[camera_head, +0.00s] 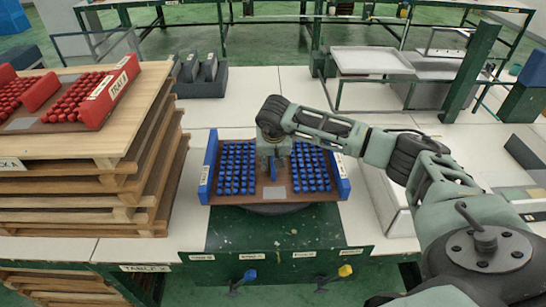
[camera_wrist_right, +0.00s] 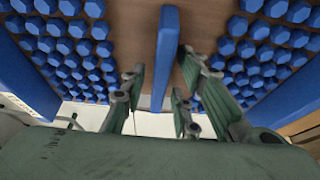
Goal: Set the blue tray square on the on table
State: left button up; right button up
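The blue tray (camera_head: 275,198) has a brown base, blue end walls and rows of blue pieces. It lies at the middle of the work surface, its front edge roughly parallel to the green front panel. A dark round support (camera_head: 275,209) shows under its front edge. My right gripper (camera_head: 273,172) is over the tray's middle. In the right wrist view its fingers (camera_wrist_right: 160,88) are apart, one on each side of the upright blue centre bar (camera_wrist_right: 167,50), with gaps visible. Whether either finger touches the bar is unclear. My left gripper is not in view.
A red tray (camera_head: 115,96) with red pieces sits on stacked wooden pallets (camera_head: 80,205) close at left. A dark block holder (camera_head: 203,84) stands behind. The green panel (camera_head: 285,232) carries a blue and a yellow handle.

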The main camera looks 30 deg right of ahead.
jog(key=shift+r, duration=0.4)
jog(key=b+v, duration=0.2)
jog(key=v, duration=0.9)
jog(key=shift+s+r, duration=0.15)
jog(key=shift+s, duration=0.05)
jog(key=shift+a, duration=0.1)
